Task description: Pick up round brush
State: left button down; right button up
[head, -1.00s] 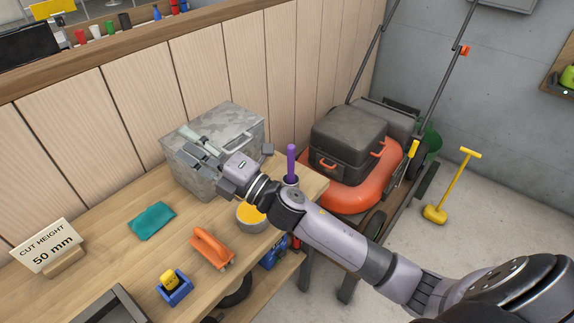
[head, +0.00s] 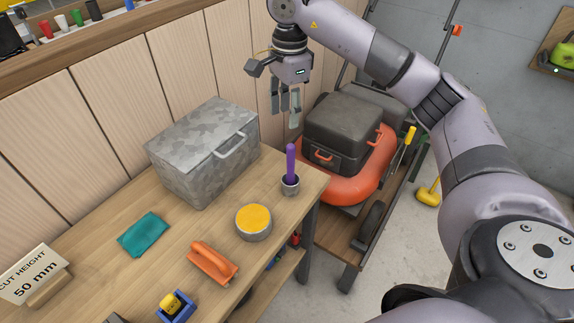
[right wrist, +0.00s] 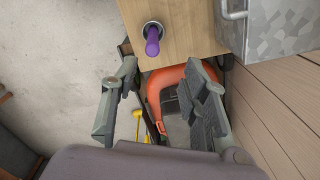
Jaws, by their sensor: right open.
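A purple-handled tool, likely the round brush (head: 291,160), stands upright in a small grey metal cup (head: 290,186) at the bench's far right corner. Its lower end is hidden in the cup. In the right wrist view the purple handle (right wrist: 152,44) points toward the camera, beyond the fingertips. My right gripper (head: 286,118) hangs fingers-down in the head view, appearing just above the handle; it is open and empty. Its fingers (right wrist: 161,68) show spread apart in the right wrist view. My left gripper is not in view.
The wooden bench (head: 130,205) holds a grey metal box (head: 200,165), a round tin with a yellow top (head: 253,221), an orange-handled tool (head: 212,261) and a teal cloth (head: 143,234). An orange and black mower (head: 345,135) stands beyond the bench's right end.

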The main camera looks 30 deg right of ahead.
aim_at(291, 164)
jog(key=f+p, duration=0.1)
jog(key=f, duration=0.3)
jog(key=f+p, duration=0.1)
jog(key=f, duration=0.2)
jog(key=f+p, duration=0.1)
jog(key=f, duration=0.3)
jog(key=shift+s+d+f, duration=0.1)
jog(key=shift+d+f, duration=0.2)
jog(key=shift+d, duration=0.05)
jog(key=shift+s+f+p, duration=0.15)
jog(key=shift+f+p, duration=0.35)
jog(key=shift+p, duration=0.15)
jog(key=f+p, duration=0.1)
jog(key=f, duration=0.2)
jog(key=shift+s+f+p, duration=0.2)
jog(key=shift+f+p, duration=0.1)
jog(key=shift+p, duration=0.1)
jog(key=shift+d+f, duration=0.1)
jog(key=shift+f, duration=0.35)
grip_shut()
